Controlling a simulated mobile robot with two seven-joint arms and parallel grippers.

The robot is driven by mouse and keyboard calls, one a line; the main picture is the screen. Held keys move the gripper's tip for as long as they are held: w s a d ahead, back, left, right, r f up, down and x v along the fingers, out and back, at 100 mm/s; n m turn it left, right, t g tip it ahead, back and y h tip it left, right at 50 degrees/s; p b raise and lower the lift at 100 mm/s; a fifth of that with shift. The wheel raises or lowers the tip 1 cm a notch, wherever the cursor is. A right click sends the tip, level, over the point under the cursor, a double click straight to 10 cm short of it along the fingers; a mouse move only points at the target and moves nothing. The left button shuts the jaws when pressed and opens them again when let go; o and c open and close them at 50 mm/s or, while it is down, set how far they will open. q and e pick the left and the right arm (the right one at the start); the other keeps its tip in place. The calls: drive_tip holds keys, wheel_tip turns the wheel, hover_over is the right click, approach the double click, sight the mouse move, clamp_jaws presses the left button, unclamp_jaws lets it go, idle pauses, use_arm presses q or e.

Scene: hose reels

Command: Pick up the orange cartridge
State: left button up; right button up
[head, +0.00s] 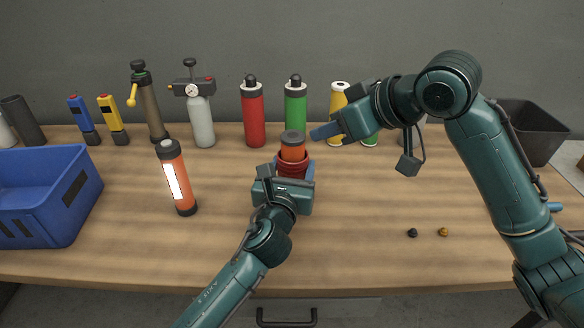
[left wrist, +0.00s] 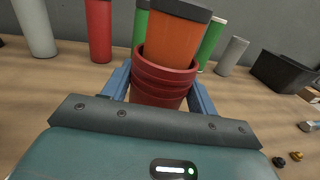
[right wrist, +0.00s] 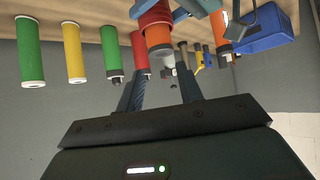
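An orange cartridge (head: 292,152) with a dark grey cap stands upright in a red ribbed cup. It also shows in the left wrist view (left wrist: 173,40) and, inverted, in the right wrist view (right wrist: 158,36). My left gripper (head: 294,172) has its blue fingers on both sides of the red cup (left wrist: 163,82), apparently clamped on it. My right gripper (head: 322,132) is open and empty, to the right of the cartridge's cap, its fingers pointing left towards it. A second orange cartridge (head: 176,178) with a white label and dark ends stands on the table to the left.
A blue bin (head: 75,195) stands at the left and a dark bin (head: 530,130) at the back right. Red (head: 252,115), green (head: 295,100) and other cylinders line the back. Small black (head: 412,232) and amber (head: 443,231) pieces lie front right.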

sight(294, 136)
use_arm(q)
drive_tip(key=c, duration=0.6)
use_arm(e)
drive_tip(key=shift+o, duration=0.5)
drive_tip(key=o, duration=0.3)
drive_tip(key=shift+w+a+r+g, duration=0.2)
drive_tip(key=shift+w+a+g, duration=0.15)
drive_tip(key=shift+a+g, duration=0.05)
drive_tip(key=o, duration=0.3)
drive_tip(key=a+r+g+h, duration=0.1)
drive_tip(key=w+a+g+h, duration=0.1)
drive_tip(key=shift+w+r+m+h, duration=0.25)
drive_tip(key=shift+r+m+h, duration=0.05)
drive_tip(key=shift+r+h, duration=0.1)
drive_tip(key=shift+m+g+h, duration=0.3)
drive_tip(key=shift+g+h, duration=0.3)
drive_tip(key=shift+h, duration=0.3)
drive_tip(key=x, duration=0.3)
drive_tip(key=a+x, duration=0.1)
drive_tip(key=x, duration=0.1)
drive_tip(key=shift+w+r, duration=0.1)
drive_tip(key=shift+w, duration=0.3)
drive_tip(key=shift+w+x, duration=0.15)
drive_tip(key=shift+x, duration=1.15)
drive_tip(key=shift+w+x, duration=0.15)
drive_tip(key=shift+x, duration=1.15)
